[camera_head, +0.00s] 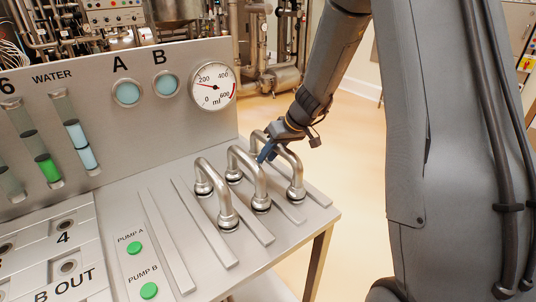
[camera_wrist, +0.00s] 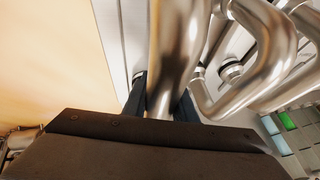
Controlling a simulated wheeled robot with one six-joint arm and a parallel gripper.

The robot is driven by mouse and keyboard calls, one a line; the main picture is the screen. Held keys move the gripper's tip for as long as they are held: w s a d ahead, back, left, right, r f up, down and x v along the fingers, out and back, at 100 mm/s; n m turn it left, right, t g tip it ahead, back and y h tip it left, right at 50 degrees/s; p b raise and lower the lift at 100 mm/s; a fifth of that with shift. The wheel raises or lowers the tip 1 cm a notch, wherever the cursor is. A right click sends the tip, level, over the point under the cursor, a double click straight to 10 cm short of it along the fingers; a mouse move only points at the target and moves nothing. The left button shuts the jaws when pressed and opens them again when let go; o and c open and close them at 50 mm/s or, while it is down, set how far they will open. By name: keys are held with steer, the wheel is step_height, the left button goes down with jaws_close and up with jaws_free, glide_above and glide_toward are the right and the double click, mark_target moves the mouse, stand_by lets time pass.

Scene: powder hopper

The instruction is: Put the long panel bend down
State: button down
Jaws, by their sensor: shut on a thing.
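My gripper (camera_head: 268,150) is shut on the rightmost steel bend (camera_head: 291,168), which I take to be the long panel bend. The jaws grip it near its upper middle. The held bend (camera_wrist: 176,45) fills the centre of the wrist view, between my dark fingers (camera_wrist: 162,100). It is upright, and its near collared end is at the slatted steel panel (camera_head: 325,215); I cannot tell whether it bears on it. Its far end is partly hidden by my gripper.
Two similar bends, a middle one (camera_head: 247,172) and a left one (camera_head: 214,190), stand close to the left of the held bend. Green pump buttons (camera_head: 134,248) lie further left. A gauge (camera_head: 213,86) is on the upright panel behind. Open floor lies right of the panel.

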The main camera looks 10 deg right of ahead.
stand_by(0.3)
steer(key=c, duration=1.5)
jaws_free()
steer(key=shift+f, duration=0.1)
steer(key=shift+o, duration=0.2)
steer(key=shift+r, duration=0.2)
steer(key=b+v, duration=0.3)
steer(key=v, duration=0.9)
steer(key=shift+f, duration=0.1)
